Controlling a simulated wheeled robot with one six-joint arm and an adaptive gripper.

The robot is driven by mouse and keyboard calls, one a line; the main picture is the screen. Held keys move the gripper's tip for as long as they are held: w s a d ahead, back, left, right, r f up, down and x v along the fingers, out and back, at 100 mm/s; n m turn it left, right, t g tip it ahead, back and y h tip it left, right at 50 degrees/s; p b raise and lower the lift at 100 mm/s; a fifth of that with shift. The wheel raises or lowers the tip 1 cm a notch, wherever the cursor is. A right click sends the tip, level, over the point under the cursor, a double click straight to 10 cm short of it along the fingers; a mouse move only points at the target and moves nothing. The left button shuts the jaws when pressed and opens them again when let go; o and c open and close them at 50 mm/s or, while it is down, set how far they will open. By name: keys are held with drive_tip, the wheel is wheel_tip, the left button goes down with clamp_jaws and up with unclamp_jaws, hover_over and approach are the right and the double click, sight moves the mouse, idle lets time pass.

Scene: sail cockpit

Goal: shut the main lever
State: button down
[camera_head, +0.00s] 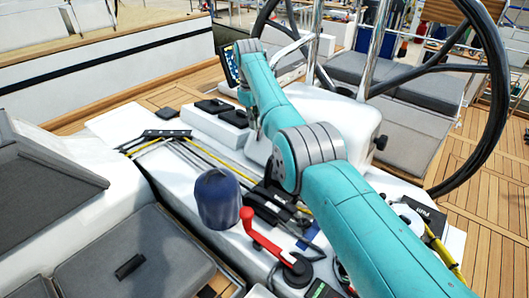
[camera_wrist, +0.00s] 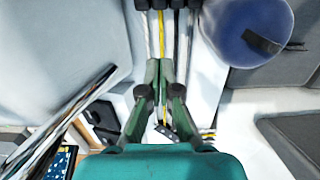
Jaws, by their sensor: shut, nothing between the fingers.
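A black bank of rope clutches (camera_head: 272,203) with white lettering sits on the white cockpit moulding in the head view, partly hidden by my arm. Its separate levers are too small to tell apart, so I cannot tell which is the main lever or how it stands. In the wrist view, black rounded ends (camera_wrist: 178,4) in a row at the top edge appear to belong to this bank, with ropes running down from them. My gripper (camera_wrist: 159,64) shows its green fingers together and empty, over the ropes and short of the black ends. In the head view my arm hides it.
A blue-covered winch (camera_head: 217,198) stands left of the clutches and also shows in the wrist view (camera_wrist: 245,32). A red winch handle (camera_head: 262,232) rises in front. A black steering wheel (camera_head: 490,90) stands at the right. Grey cushions (camera_head: 130,260) lie at lower left.

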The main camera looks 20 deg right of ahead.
drive_tip(key=shift+s+r, duration=0.15)
drive_tip(key=shift+r, duration=0.2)
drive_tip(key=s+d+f, duration=0.2)
drive_tip(key=s+f, duration=0.1)
drive_tip(key=f, duration=0.7)
drive_tip(key=shift+s+d+f, duration=0.35)
drive_tip(key=shift+d, duration=0.05)
idle(0.3)
idle(0.4)
